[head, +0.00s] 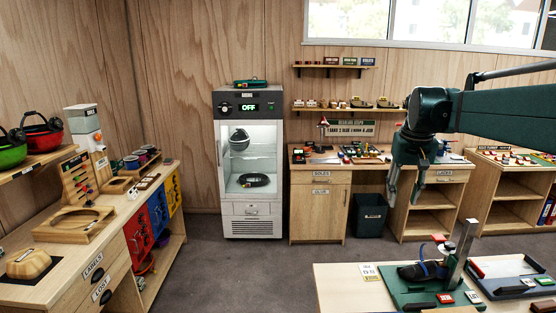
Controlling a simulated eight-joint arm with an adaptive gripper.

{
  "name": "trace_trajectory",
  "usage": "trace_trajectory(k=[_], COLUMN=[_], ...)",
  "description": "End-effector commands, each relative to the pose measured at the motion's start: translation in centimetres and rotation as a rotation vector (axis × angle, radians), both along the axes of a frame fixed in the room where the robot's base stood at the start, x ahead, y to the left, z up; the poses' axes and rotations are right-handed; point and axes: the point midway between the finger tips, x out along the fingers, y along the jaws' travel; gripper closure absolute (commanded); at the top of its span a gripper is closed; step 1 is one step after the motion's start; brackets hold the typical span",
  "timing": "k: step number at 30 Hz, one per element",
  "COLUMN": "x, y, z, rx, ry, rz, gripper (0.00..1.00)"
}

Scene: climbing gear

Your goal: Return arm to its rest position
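My gripper (404,186) hangs from my dark green arm at the right of the head view. Its two grey fingers point down and stand apart, with nothing visible between them. It appears above the near table (333,285), in front of the back bench. A climbing shoe (420,271) lies on a green board (392,287) on the near table, beside an upright metal post (462,252). The gripper is apart from these things.
A glass-front cabinet (249,205) stands at the back wall. The back bench (320,170) holds tools and small parts. A dark bin (370,216) stands under my gripper's background. The middle floor is clear.

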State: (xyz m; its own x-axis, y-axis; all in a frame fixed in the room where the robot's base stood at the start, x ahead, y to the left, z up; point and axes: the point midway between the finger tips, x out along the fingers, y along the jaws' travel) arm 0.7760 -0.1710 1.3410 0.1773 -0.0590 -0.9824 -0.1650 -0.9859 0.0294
Motion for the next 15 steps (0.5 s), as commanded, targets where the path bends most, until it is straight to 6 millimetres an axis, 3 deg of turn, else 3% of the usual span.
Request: trace_trajectory(k=[15], x=[-8.7], y=[5.8], z=[-1.3], rx=[-0.012], ry=[-0.107], rz=[0.044], gripper=[0.65])
